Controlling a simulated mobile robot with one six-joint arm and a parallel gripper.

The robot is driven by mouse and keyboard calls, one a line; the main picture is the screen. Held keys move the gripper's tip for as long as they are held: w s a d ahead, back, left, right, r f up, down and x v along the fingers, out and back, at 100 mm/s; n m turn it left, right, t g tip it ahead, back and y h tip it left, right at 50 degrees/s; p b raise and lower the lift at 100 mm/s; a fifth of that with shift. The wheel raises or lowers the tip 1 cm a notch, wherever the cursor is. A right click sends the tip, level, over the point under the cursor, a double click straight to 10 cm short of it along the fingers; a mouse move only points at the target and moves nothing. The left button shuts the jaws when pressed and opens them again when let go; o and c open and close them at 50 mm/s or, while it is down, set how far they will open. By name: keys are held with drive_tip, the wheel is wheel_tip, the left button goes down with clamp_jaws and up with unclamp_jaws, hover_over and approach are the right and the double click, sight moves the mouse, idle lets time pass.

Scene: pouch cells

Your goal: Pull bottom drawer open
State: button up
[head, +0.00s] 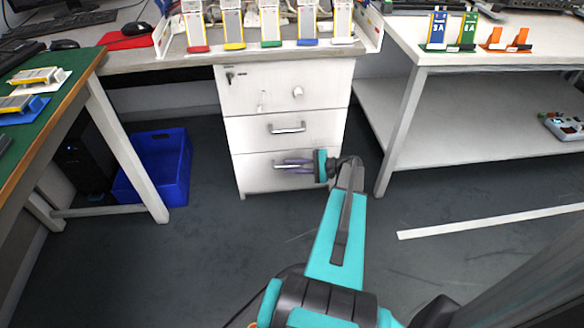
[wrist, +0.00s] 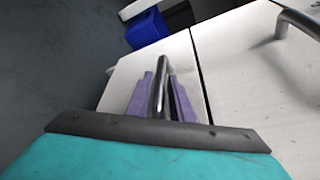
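The white drawer cabinet (head: 288,90) stands under the bench. Its bottom drawer (head: 258,180) looks flush with the drawers above and shows in the wrist view (wrist: 125,78). The bottom drawer handle (head: 280,166) is a horizontal silver bar; in the wrist view this handle (wrist: 160,80) lies between my purple fingers. My gripper (head: 291,165) reaches the handle from the right side, one finger on each side of the bar. In the wrist view my gripper (wrist: 162,92) has its fingers close together around the bar and looks shut on it. Part of the handle is hidden by the fingers.
The middle drawer handle (head: 288,129) is just above. A blue bin (head: 163,168) stands on the floor left of the cabinet, near a green-topped table (head: 62,72). A white shelf table (head: 470,120) is on the right. The floor before the cabinet is clear apart from my arm.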

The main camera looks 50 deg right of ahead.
clamp_jaws()
drive_tip(key=shift+s+a, duration=0.1)
